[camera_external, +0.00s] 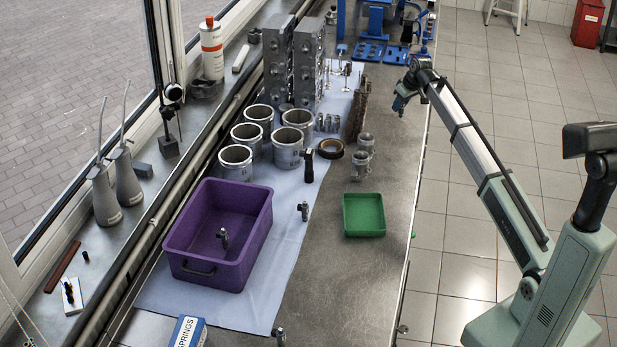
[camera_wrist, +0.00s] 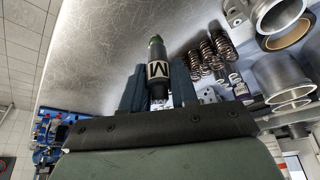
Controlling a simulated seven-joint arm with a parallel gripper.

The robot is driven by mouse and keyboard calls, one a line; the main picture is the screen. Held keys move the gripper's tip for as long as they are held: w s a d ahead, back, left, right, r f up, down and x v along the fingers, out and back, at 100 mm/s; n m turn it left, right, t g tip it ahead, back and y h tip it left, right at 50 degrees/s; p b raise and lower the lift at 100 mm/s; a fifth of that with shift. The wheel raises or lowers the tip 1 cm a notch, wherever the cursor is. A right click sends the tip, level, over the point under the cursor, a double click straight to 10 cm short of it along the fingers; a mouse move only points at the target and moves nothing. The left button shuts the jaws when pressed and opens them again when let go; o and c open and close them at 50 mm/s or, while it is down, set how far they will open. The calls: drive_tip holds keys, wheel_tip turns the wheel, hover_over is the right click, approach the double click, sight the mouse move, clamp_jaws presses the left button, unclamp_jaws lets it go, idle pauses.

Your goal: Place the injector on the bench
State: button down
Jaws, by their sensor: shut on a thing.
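My gripper (camera_wrist: 155,72) is shut on the injector (camera_wrist: 157,68), a dark cylinder with a green end and a pale band marked with a black letter. The injector sits between the two dark blue fingers, its green end pointing away from my wrist. In the external view my gripper (camera_external: 402,98) is over the far right part of the metal bench (camera_external: 345,285), near its right edge. The injector is too small to make out there. In the wrist view, bare bench surface (camera_wrist: 110,55) lies beyond the injector; I cannot tell the gap between them.
A green tray (camera_external: 364,232) and a purple bin (camera_external: 180,225) stand on the bench. Blue fixtures (camera_external: 370,52) stand at the back. Bare metal surrounds the green tray.

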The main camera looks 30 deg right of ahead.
wheel_tip(320, 180, down, 9)
drive_tip(key=shift+f, duration=0.1)
idle(0.4)
drive_tip(key=shift+f, duration=0.1)
drive_tip(key=c, duration=0.9)
unclamp_jaws()
drive_tip(key=shift+o, duration=0.2)
drive_tip(key=v, duration=1.2)
